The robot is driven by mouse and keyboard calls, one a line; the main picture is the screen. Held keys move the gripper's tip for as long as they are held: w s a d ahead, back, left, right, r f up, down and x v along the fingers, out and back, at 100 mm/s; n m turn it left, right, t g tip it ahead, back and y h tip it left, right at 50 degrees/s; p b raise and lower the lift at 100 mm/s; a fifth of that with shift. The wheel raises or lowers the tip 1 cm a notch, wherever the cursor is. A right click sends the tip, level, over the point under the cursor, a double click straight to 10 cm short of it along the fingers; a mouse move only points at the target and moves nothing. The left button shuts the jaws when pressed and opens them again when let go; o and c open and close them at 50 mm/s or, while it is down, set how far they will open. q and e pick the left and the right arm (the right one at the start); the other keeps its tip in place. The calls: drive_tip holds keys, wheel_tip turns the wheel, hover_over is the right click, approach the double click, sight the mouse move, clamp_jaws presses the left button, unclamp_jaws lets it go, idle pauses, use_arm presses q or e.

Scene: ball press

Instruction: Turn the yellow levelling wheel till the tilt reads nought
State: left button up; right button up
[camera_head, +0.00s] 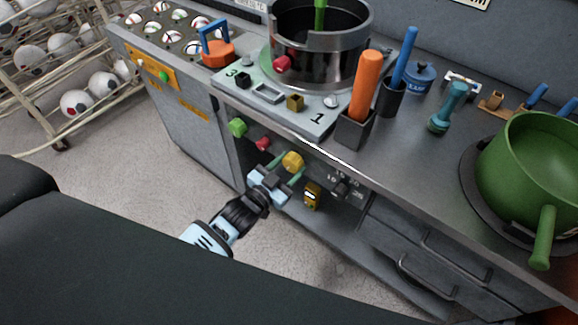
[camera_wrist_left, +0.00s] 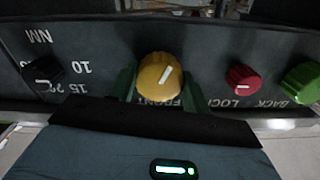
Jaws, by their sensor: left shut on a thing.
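The yellow levelling wheel (camera_head: 292,161) is on the front panel of the bench, below the press. In the left wrist view the yellow wheel (camera_wrist_left: 160,78) carries a white mark that slants up to the right, with the word FRONT partly covered beneath it. My left gripper (camera_head: 285,170) reaches up to the panel, its green fingers on either side of the wheel, shut on it. In the left wrist view the gripper (camera_wrist_left: 161,88) has a finger at each side of the wheel. A small yellow device (camera_head: 312,196) with a lit display sits below; its reading is too small to tell.
A red knob (camera_wrist_left: 240,79) marked LOCK and a green knob (camera_wrist_left: 301,83) are beside the wheel. A black dial (camera_wrist_left: 42,73) is on the other side. Above stand a metal pot (camera_head: 318,45) and tool holder (camera_head: 354,130). A green pan (camera_head: 530,165) is at right.

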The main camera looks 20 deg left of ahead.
use_arm(q)
drive_tip(key=m, duration=0.3)
drive_tip(key=shift+m, duration=0.4)
drive_tip(key=m, duration=0.4)
drive_tip(key=shift+m, duration=0.3)
drive_tip(key=m+b, duration=0.1)
drive_tip(key=m, duration=0.2)
drive_tip(key=shift+a, duration=0.1)
drive_tip(key=shift+m, duration=1.8)
use_arm(e)
drive_tip(key=shift+s+f, duration=0.35)
drive_tip(key=shift+f, duration=0.55)
use_arm(q)
drive_tip(key=o, duration=1)
drive_tip(key=shift+r, duration=0.1)
use_arm(e)
drive_tip(key=shift+s+a, duration=0.1)
use_arm(q)
drive_tip(key=shift+s, duration=0.1)
